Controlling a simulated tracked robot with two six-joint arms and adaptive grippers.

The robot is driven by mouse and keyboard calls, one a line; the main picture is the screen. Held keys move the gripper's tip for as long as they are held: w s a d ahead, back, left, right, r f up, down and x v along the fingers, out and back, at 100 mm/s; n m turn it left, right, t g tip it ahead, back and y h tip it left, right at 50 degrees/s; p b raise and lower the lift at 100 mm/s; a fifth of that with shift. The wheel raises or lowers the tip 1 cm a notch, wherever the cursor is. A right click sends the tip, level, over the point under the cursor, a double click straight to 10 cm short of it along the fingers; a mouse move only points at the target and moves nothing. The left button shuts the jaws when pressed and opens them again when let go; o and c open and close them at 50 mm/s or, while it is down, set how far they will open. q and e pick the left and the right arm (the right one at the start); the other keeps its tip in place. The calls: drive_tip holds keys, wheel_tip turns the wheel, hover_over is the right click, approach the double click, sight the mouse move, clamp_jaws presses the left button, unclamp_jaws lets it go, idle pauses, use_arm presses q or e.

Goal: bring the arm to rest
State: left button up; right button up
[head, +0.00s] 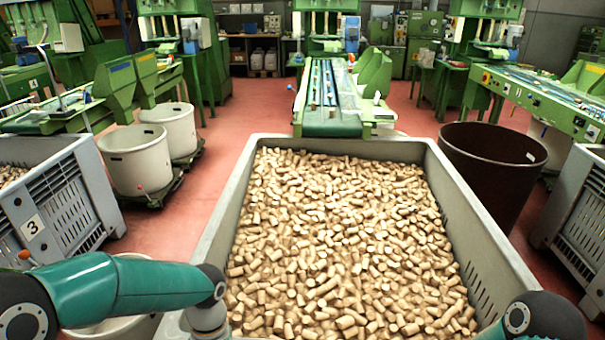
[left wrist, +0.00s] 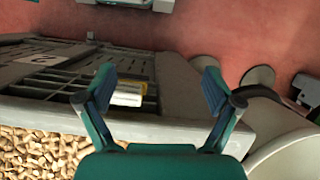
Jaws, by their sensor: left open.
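A large grey bin (head: 222,203) full of cork stoppers (head: 335,235) fills the middle of the head view. My left arm comes in from the lower left, in front of the bin's near left corner; its gripper is outside the head view. In the left wrist view my left gripper (left wrist: 160,88) is open, with nothing between its fingers. Beyond the fingers is a grey slatted crate (left wrist: 165,125) with corks beside it at the lower left. Only a part of my right arm shows at the lower right of the head view; its gripper is not seen.
A grey crate marked 3 (head: 68,200) stands at the left and another crate (head: 575,215) at the right. A dark brown tub (head: 492,165) is right of the bin. White tubs (head: 137,160) stand at the left. A green conveyor (head: 332,125) meets the bin's far side. Red floor is open between them.

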use_arm(q)
drive_tip(key=s+d+f+n+h+p, duration=0.1)
drive_tip(key=s+d+f+h+p, duration=0.1)
drive_tip(key=s+f, duration=0.5)
drive_tip(key=s+d+f+n+h+p, duration=0.1)
drive_tip(key=s+d+f+h, duration=0.15)
drive_tip(key=s+f, duration=0.4)
drive_tip(key=w+t, duration=0.1)
drive_tip(key=w+f+t, duration=0.1)
drive_tip(key=w, duration=0.1)
drive_tip(key=w+m+t, duration=0.1)
drive_tip(key=t, duration=0.1)
drive_tip(key=shift+w+d+f+y, duration=0.15)
drive_tip(key=shift+w+f+y, duration=0.1)
drive_tip(key=shift+f, duration=0.1)
use_arm(e)
wheel_tip(320, 180, up, 4)
drive_tip(key=shift+r, duration=0.25)
